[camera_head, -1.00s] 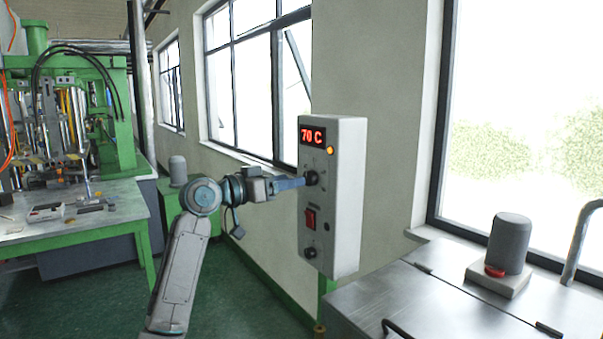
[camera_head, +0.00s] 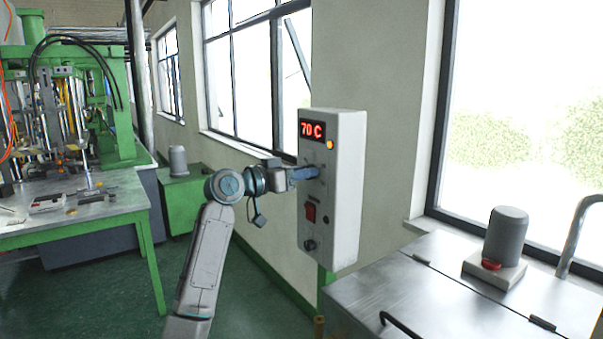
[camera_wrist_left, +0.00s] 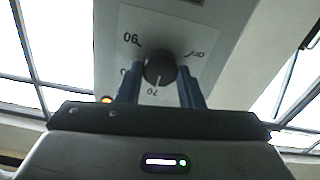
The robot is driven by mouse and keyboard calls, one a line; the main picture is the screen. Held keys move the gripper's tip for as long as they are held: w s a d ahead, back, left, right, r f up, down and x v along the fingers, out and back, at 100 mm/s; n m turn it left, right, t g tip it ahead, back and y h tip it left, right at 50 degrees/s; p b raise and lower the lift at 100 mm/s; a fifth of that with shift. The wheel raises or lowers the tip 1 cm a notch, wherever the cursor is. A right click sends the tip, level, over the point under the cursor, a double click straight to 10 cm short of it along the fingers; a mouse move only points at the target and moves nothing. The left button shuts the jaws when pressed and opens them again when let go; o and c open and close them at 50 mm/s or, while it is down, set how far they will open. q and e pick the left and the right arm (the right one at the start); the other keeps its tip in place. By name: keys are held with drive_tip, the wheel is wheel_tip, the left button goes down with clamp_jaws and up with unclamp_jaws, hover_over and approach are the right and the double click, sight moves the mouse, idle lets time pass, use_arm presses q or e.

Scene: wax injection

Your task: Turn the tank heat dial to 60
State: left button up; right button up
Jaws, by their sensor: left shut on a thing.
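A white control box (camera_head: 345,190) hangs by the wall in the head view. Its red display (camera_head: 312,129) reads 70 C. My left gripper (camera_head: 312,173) is at the box's front face and is shut on the heat dial, which its fingers mostly hide there. In the left wrist view the dark round dial (camera_wrist_left: 160,68) sits between the two fingers, its white pointer line towards the 70 mark. A 90 mark shows at the upper left of the dial plate (camera_wrist_left: 145,30). My right gripper is not in view.
A red switch (camera_head: 310,213) and a lower black knob (camera_head: 310,244) are on the box below the dial. An orange lamp (camera_head: 329,145) is beside the display. A metal tank lid (camera_head: 440,290) stands at the lower right. A green-framed bench (camera_head: 80,225) is at the left.

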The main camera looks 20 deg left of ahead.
use_arm(q)
drive_tip(key=shift+w+a+n+p, duration=0.1)
drive_tip(key=shift+n+p, duration=1.8)
drive_tip(key=shift+n, duration=1.05)
drive_tip(key=shift+a+n+p, duration=0.1)
drive_tip(key=shift+n+p, duration=1.8)
drive_tip(key=shift+n, duration=1.05)
drive_tip(key=shift+d+f, duration=0.1)
drive_tip(key=o, duration=1)
drive_tip(key=shift+c, duration=0.2)
